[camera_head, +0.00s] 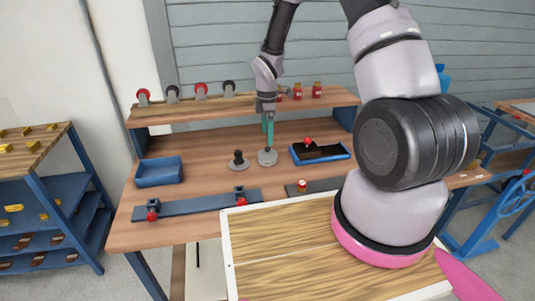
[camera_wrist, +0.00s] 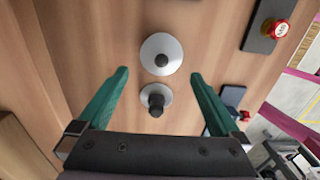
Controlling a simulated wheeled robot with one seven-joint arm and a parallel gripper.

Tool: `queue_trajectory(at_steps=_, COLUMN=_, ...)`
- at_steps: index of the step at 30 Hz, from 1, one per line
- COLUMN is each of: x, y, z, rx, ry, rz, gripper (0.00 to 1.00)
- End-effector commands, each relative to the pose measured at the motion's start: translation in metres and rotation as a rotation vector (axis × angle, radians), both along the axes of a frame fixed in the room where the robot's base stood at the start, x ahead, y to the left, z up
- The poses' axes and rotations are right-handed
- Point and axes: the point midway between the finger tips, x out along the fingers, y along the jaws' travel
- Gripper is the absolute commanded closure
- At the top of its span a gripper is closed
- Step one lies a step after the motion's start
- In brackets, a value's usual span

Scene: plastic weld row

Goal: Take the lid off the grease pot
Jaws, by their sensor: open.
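A squat grey pot with a pale round lid and small dark knob (camera_head: 267,157) stands on the workbench; I take it for the grease pot. In the wrist view its lid (camera_wrist: 153,47) shows from above. My gripper (camera_head: 268,130) points down over it, and its two green fingers (camera_wrist: 160,76) are spread wide with nothing between them. The fingertips appear to be above the knob; I cannot tell the exact gap. A second grey disc with a taller dark post (camera_head: 238,160) stands just left of the pot, and shows closer to my palm in the wrist view (camera_wrist: 155,101).
A blue tray (camera_head: 159,181) lies left, and another blue tray with dark contents (camera_head: 342,153) lies right. A clamp rail (camera_head: 200,205) and a red button box (camera_head: 302,187) are at the front. A shelf (camera_head: 222,108) with rolls runs behind. Bench between is clear.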

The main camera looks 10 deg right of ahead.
Motion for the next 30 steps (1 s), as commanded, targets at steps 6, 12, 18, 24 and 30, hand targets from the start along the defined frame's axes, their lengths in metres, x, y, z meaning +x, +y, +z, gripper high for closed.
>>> queue_trajectory(at_steps=6, x=0.000, y=-0.001, z=-0.019, rx=0.000, ry=0.000, rz=-0.002, gripper=0.00)
queue_trajectory(at_steps=12, x=-0.003, y=-0.003, z=-0.047, rx=-0.001, ry=0.002, rz=-0.002, gripper=0.00)
queue_trajectory(at_steps=18, x=-0.002, y=-0.003, z=-0.066, rx=-0.001, ry=-0.001, rz=-0.003, gripper=0.00)
queue_trajectory(at_steps=24, x=-0.002, y=-0.003, z=-0.067, rx=0.000, ry=-0.001, rz=-0.004, gripper=0.00)
queue_trajectory(at_steps=30, x=-0.002, y=-0.003, z=-0.067, rx=0.000, ry=-0.001, rz=-0.004, gripper=0.64)
